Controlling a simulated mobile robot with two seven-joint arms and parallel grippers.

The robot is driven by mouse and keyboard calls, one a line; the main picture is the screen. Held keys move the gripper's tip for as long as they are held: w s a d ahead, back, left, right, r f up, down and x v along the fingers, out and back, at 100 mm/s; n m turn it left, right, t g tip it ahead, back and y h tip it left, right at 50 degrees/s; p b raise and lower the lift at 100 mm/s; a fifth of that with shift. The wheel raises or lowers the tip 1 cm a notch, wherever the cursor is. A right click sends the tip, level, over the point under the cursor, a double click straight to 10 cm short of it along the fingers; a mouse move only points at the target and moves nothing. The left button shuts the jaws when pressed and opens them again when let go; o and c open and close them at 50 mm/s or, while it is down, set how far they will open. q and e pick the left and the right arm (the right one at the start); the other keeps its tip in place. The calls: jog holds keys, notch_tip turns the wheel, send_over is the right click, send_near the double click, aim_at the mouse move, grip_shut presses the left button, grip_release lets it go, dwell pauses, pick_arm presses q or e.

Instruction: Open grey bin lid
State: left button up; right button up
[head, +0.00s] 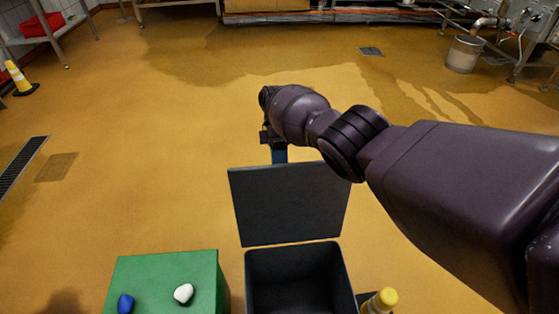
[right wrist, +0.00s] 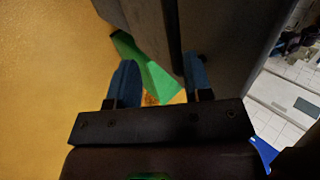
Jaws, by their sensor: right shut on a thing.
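The grey bin (head: 292,266) stands at the bottom middle of the head view, with its dark inside visible. Its lid (head: 290,203) is raised and stands steeply at the bin's far side. My right arm reaches in from the right, and my right gripper (head: 279,155) is at the lid's top edge, partly hidden behind it. My left gripper is not in view.
A green block (head: 150,270) with a blue lump (head: 125,303) and a white lump (head: 183,293) stands left of the bin. A yellow-topped bottle (head: 383,300) is right of it. The yellow floor (head: 150,130) beyond is mostly clear.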

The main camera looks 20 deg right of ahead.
pick_arm(q)
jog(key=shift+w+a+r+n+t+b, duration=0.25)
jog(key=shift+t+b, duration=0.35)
jog(key=shift+b, duration=0.3)
pick_arm(e)
jog(key=v, duration=0.7)
jog(key=shift+r, duration=0.2)
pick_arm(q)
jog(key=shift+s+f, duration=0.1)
